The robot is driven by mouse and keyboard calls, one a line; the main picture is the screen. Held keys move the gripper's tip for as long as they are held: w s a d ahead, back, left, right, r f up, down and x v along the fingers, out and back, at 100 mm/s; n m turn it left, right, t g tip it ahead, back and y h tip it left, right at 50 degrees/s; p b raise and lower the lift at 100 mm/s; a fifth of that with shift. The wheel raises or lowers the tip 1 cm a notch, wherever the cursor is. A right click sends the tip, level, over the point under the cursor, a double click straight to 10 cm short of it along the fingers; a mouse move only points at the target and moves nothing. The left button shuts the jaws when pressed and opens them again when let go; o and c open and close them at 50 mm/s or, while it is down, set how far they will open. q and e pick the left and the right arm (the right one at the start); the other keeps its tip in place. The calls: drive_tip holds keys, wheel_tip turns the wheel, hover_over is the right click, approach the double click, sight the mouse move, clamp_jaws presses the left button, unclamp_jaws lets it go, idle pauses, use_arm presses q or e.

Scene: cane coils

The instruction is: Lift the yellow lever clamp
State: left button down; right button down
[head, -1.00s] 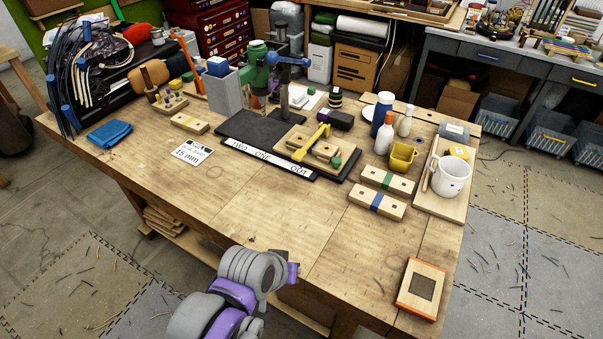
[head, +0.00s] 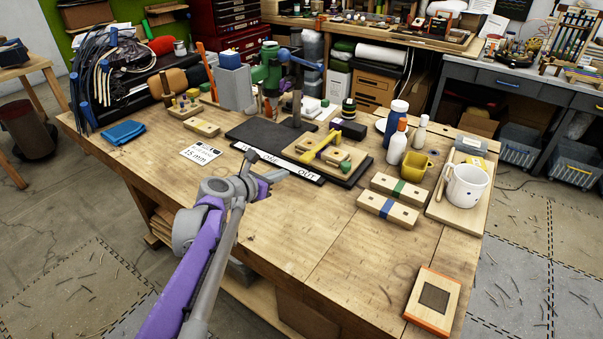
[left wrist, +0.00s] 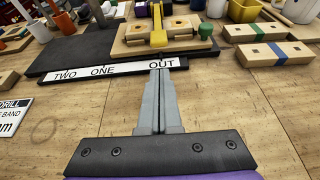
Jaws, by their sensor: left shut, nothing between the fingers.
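The yellow lever clamp (head: 320,143) sits on a pale wooden board with a green knob, on a dark plate on the workbench. In the left wrist view its yellow lever (left wrist: 158,38) is at top centre, straight ahead of the fingers. My left gripper (head: 250,157) is over the bench, in front and left of the clamp in the head view. In the left wrist view its fingers (left wrist: 160,73) are shut together and empty, their tips near the word OUT on the white label strip. They appear apart from the clamp. My right gripper is not in view.
A drill press column (head: 297,103) stands behind the clamp. A white bottle (head: 397,145), a yellow cup (head: 418,165) and a white mug (head: 467,186) stand to the right. Banded wooden blocks (head: 388,208) lie at front right. The bench front (head: 300,230) is mostly clear.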

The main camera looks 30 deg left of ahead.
use_arm(q)
drive_tip(key=shift+a, duration=0.15)
drive_tip(key=x, duration=1)
drive_tip(key=shift+b, duration=0.3)
drive_tip(key=shift+r, duration=0.1)
